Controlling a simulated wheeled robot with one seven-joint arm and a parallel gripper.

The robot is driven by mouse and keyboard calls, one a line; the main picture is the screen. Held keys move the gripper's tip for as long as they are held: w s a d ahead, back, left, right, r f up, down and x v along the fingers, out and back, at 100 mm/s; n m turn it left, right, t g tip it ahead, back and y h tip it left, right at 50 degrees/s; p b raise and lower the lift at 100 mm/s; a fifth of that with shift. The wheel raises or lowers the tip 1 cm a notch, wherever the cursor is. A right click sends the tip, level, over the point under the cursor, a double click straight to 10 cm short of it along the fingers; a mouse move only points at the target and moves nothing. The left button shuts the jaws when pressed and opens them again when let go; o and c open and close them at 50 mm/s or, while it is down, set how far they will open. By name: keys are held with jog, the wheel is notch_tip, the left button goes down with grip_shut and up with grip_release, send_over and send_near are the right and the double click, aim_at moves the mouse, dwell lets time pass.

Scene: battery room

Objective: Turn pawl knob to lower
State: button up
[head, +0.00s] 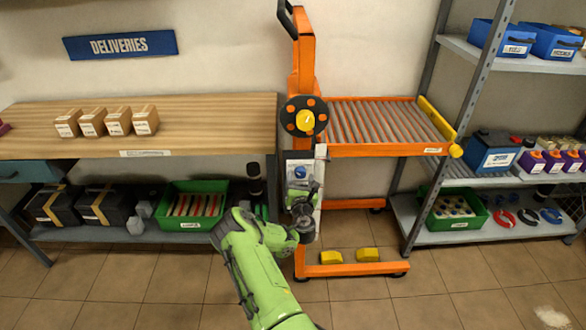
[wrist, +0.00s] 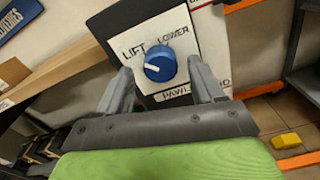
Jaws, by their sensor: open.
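The pawl knob (wrist: 158,65) is a round blue knob with a white pointer line, on a white plate (wrist: 186,50) lettered LIFT at upper left and LOWER at upper right. Its pointer lies toward the left in the wrist view, on the LIFT side. My gripper (wrist: 160,74) is open, with one finger on each side of the knob in the picture. I cannot tell whether the fingers touch it. In the head view the blue knob (head: 300,172) shows just above my gripper (head: 302,186), on the front of the orange lift's post.
The orange lift (head: 305,75) carries a roller deck (head: 375,122) to the right and a black handwheel (head: 304,117) above the knob. A wooden bench (head: 205,122) stands left, metal shelving (head: 470,170) right. Yellow blocks (head: 367,254) lie near the lift's base.

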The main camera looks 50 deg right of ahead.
jog(key=shift+w+d+r, duration=0.1)
jog(key=shift+w+d, duration=0.15)
jog(key=shift+d, duration=0.1)
jog(key=shift+s, duration=0.1)
jog(key=c, duration=1.1)
jog(key=shift+o, duration=0.2)
